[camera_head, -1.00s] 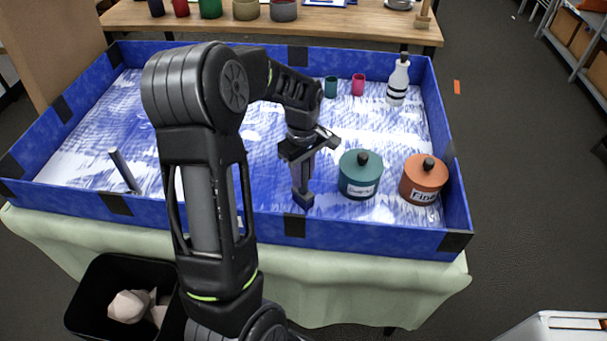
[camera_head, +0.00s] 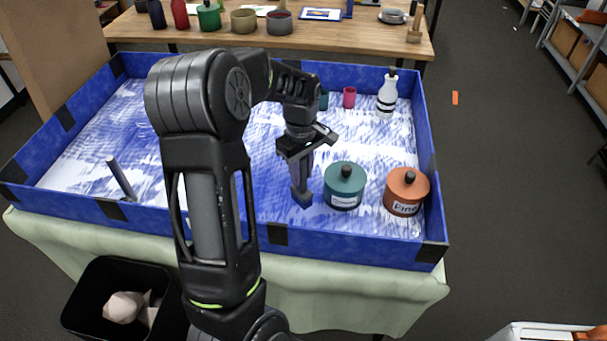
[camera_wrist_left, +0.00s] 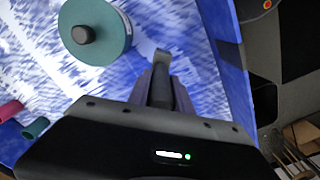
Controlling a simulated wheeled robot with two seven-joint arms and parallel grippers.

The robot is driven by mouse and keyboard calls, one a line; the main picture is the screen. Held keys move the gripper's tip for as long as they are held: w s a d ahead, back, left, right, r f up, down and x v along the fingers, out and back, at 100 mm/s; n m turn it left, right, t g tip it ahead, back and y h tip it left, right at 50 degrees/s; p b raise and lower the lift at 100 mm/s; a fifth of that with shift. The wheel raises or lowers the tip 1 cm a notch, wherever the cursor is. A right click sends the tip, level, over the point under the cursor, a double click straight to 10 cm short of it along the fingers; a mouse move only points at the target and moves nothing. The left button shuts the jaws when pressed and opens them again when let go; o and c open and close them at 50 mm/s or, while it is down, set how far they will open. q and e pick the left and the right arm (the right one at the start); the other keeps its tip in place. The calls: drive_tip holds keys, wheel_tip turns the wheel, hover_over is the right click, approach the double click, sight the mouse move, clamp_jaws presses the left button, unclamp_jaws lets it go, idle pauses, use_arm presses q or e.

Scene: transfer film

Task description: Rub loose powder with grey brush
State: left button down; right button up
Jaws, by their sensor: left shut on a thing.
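My left gripper (camera_head: 303,165) is shut on a dark grey brush (camera_head: 302,196), held pointing down with its blue-tinged lower end at the tray surface. Whether it touches is hard to tell. In the left wrist view, the gripper (camera_wrist_left: 163,88) closes around the dark handle, beside the green jar. Loose blue powder (camera_head: 262,165) lies in streaks over the white floor of the blue-walled tray (camera_head: 340,247). A grey stick-like tool (camera_head: 121,178) leans near the tray's front left. My right gripper is not in view.
A green lidded jar (camera_head: 344,188) stands just right of the brush, with an orange jar (camera_head: 406,193) beyond it. A white bottle (camera_head: 387,98) and a pink cup (camera_head: 349,97) stand at the back. A black bin (camera_head: 95,300) is below the front left.

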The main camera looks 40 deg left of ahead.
sight(301, 163)
use_arm(q)
drive_tip(key=shift+r+p, duration=0.65)
drive_tip(key=shift+r, duration=0.55)
drive_tip(key=shift+r, duration=0.3)
drive_tip(key=shift+m, duration=0.6)
wheel_tip(301, 163, up, 7)
drive_tip(key=p, duration=0.3)
drive_tip(key=shift+w+f, duration=0.15)
drive_tip(key=shift+f, duration=0.05)
drive_tip(key=w+d+f+m+b, duration=0.1)
drive_tip(key=w+d+m, duration=0.2)
drive_tip(key=d+m, duration=0.2)
drive_tip(key=w+d+f+m+b, duration=0.1)
drive_tip(key=d+m, duration=0.4)
drive_tip(key=d, duration=0.6)
drive_tip(key=w+d+f+m+b, duration=0.1)
drive_tip(key=w+d+f+m, duration=0.1)
drive_tip(key=w+d+m, duration=0.3)
drive_tip(key=d, duration=0.4)
drive_tip(key=shift+f, duration=0.35)
drive_tip(key=shift+r, duration=0.15)
